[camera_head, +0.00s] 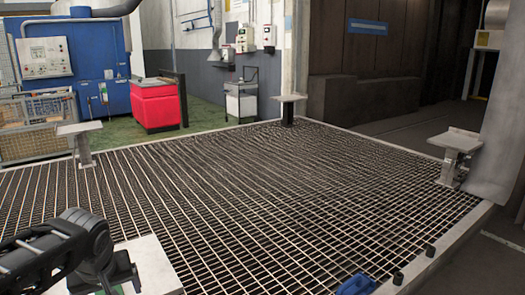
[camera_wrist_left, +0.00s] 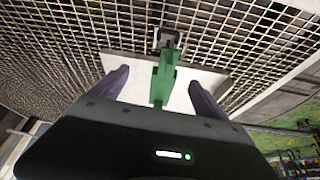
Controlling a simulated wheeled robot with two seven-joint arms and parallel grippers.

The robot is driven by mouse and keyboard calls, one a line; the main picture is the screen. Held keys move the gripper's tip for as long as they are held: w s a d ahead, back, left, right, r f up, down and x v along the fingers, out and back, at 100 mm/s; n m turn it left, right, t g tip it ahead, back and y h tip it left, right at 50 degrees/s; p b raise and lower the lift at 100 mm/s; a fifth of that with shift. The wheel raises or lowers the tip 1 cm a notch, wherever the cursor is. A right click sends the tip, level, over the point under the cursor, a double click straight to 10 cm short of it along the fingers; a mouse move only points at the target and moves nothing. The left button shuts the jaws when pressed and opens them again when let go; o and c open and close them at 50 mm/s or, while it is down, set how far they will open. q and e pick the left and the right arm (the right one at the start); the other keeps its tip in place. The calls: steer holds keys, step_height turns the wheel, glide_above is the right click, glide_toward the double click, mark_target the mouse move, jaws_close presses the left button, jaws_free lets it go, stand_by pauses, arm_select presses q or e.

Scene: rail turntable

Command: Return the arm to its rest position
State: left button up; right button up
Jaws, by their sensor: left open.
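My left arm (camera_head: 60,250), dark grey and black, comes in at the lower left of the head view, over a pale plate (camera_head: 155,268). Its fingers are not clear there. In the left wrist view my left gripper (camera_wrist_left: 158,78) is open, with one purple-grey finger on each side. A green part (camera_wrist_left: 160,90) shows between the fingers, in front of a white plate (camera_wrist_left: 130,68). I see gaps on both sides of it. Whether it lies at fingertip depth cannot be told. My right gripper is in neither view.
A metal grating floor (camera_head: 250,200) fills the middle and is mostly clear. Small plates on posts stand at the left (camera_head: 80,129), back (camera_head: 290,98) and right (camera_head: 455,142). A blue part (camera_head: 357,285) is at the bottom edge. A red cabinet (camera_head: 155,105) stands behind.

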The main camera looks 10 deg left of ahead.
arm_select(q)
steer(key=w+d+f+m+t+h, duration=0.3)
steer(key=w+d+f+m+h, duration=0.1)
steer(key=w+d+f, duration=0.5)
steer(key=s+d+f+m+g+h, duration=0.1)
steer(key=s+d+f, duration=0.2)
steer(key=d+f, duration=0.5)
steer(key=s+d+f+h, duration=0.1)
steer(key=s+d+f, duration=0.3)
steer(key=f, duration=0.8)
steer(key=s+d+f+g+h, duration=0.1)
steer(key=s+d+f+g, duration=0.25)
steer(key=s+f, duration=0.5)
steer(key=s+d+f+g, duration=0.2)
steer(key=s+d+f, duration=0.35)
steer(key=s, duration=0.55)
step_height(320, 180, up, 13)
steer(key=p, duration=1.2)
steer(key=shift+w+a+p, duration=0.25)
steer(key=shift+w+p, duration=0.15)
steer(key=shift+f, duration=0.1)
